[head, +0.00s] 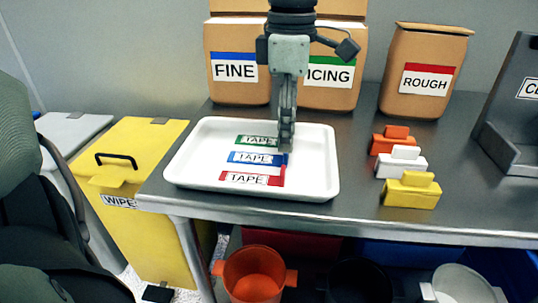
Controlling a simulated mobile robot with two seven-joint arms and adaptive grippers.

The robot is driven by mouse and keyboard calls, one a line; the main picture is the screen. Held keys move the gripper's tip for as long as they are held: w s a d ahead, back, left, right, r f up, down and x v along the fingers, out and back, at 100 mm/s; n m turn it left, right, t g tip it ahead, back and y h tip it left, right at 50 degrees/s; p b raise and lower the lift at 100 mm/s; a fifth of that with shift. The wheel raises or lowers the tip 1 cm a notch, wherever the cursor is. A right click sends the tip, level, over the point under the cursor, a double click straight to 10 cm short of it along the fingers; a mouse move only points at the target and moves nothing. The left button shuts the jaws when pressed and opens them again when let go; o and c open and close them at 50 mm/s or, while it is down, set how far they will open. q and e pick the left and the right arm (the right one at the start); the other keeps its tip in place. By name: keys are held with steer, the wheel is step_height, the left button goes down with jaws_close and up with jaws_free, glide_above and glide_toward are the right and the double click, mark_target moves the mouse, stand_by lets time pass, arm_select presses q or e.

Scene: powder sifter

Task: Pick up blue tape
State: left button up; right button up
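The blue tape (252,157) is a flat strip with a white TAPE label, lying in a white tray (185,168) on the metal table. It lies between the green tape (257,141) and the red tape (243,178). My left gripper (286,147) points straight down over the tray, with its fingertips at the right end of the blue tape. The fingers are seen edge-on and overlap, so I cannot tell whether they are open, shut or touching the tape. The gripper partly hides the right ends of the blue and green tapes. My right gripper is not in view.
Brown containers labelled FINE (236,88), ICING (340,90) and ROUGH (424,75) stand behind the tray. Orange (390,143), white (402,165) and yellow (410,194) scoop-like blocks sit to its right. A yellow WIPES bin (140,160) stands left of the table.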

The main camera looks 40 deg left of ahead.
arm_select(q)
step_height(320, 180, down, 3)
steer(key=shift+w+d+f, duration=0.1)
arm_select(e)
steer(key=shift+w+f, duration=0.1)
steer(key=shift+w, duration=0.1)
arm_select(q)
steer(key=shift+c, duration=0.5)
steer(key=c, duration=0.4)
steer(key=shift+c, duration=0.2)
step_height(320, 180, up, 28)
steer(key=p, duration=0.2)
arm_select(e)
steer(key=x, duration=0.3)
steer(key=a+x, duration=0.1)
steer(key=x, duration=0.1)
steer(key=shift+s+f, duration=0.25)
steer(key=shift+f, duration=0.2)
